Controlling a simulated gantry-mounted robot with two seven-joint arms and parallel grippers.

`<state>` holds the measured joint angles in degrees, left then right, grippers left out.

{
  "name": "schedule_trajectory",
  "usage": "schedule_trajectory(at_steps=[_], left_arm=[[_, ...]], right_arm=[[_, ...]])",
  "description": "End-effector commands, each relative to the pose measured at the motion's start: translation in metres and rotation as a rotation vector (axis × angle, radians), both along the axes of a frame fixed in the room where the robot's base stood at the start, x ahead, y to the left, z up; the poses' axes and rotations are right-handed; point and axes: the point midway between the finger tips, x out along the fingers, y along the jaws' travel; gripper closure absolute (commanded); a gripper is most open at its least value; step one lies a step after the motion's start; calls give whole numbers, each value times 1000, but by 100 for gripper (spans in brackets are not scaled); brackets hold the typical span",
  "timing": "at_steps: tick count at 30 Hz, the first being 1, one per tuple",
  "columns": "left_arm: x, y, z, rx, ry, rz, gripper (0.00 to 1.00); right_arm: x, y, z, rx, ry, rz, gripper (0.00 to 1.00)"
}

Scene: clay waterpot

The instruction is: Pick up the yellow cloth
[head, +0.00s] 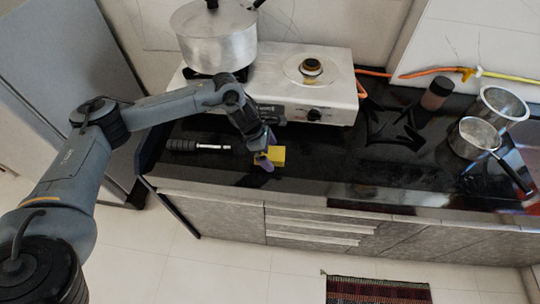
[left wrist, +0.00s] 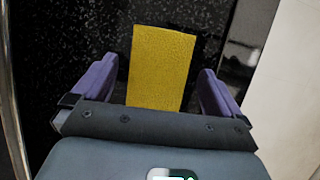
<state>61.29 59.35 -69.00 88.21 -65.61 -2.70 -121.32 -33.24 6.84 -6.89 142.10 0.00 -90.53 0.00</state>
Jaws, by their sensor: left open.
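The yellow cloth (head: 278,153) is a small yellow block-like piece on the black countertop, in front of the stove. In the left wrist view the cloth (left wrist: 161,66) shows as a textured yellow rectangle between the two purple fingers. My left gripper (head: 266,158) is over the cloth with its fingers pointing down. In the left wrist view my left gripper (left wrist: 158,88) is open, with a finger on each side of the cloth and a visible gap on both sides. The lower end of the cloth is hidden behind the gripper body. My right gripper is not in view.
A black-handled tool (head: 198,146) lies left of the gripper. The white stove (head: 335,70) with a large metal pot (head: 213,38) stands behind. Metal pans (head: 474,138), a dark jar (head: 436,93) and a black stand (head: 393,125) are to the right. The counter's front edge is close to the cloth.

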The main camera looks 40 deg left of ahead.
Motion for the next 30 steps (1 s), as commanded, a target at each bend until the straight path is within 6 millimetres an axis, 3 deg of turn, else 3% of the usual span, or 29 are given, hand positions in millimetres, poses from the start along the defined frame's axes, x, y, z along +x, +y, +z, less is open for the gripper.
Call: schedule_trajectory(at_steps=[12, 23, 30], left_arm=[[0, 0, -1, 1, 1, 0, 0], [0, 0, -1, 1, 1, 0, 55], [0, 0, 0, 1, 1, 0, 58]], right_arm=[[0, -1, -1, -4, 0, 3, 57], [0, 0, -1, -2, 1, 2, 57], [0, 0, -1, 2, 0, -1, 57]])
